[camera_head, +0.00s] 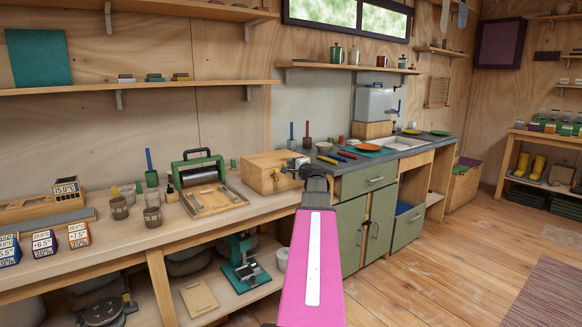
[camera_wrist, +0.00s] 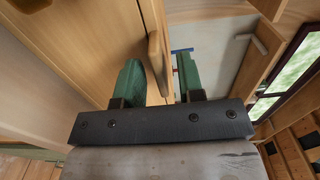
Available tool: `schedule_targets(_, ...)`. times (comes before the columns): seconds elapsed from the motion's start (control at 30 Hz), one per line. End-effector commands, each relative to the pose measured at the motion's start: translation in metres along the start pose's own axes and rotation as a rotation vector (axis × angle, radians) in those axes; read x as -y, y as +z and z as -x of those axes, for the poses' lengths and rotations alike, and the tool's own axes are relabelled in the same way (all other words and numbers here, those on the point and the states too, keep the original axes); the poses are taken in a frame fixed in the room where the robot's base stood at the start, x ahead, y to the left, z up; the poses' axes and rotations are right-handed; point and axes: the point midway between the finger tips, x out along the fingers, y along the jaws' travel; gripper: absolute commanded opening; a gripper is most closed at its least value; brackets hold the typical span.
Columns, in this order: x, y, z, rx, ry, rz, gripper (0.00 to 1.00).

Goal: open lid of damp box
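The damp box appears to be the light wooden box (camera_head: 262,173) on the bench, left of the sink counter; its lid looks shut. My gripper (camera_head: 300,168) is at the right side of its front. In the wrist view, a thin wooden lip (camera_wrist: 156,62) stands out from the box's wooden face (camera_wrist: 85,40), near a seam. My gripper's green fingers (camera_wrist: 160,80) are apart, one on each side of the lip, with visible gaps. Whether either finger touches it is hard to tell. My arm and gripper hide part of the box's right front in the head view.
A green-framed press with a wooden board (camera_head: 212,198) stands left of the box. Cups (camera_head: 152,217) and labelled blocks (camera_head: 78,235) are further left. The sink counter (camera_head: 320,165) with plates and tools is close on the right.

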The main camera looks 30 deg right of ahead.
Motion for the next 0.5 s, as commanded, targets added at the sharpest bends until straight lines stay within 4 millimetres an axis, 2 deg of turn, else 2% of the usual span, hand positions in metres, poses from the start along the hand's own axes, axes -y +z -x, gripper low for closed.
schedule_targets(0.37, -0.0001, 0.0, -0.006, -0.001, 0.0, 0.0, 0.35)
schedule_targets(0.4, -0.0001, 0.0, -0.006, -0.001, 0.0, 0.0, 0.29)
schedule_targets(0.5, -0.0001, 0.0, -0.0059, -0.001, 0.0, 0.0, 0.0)
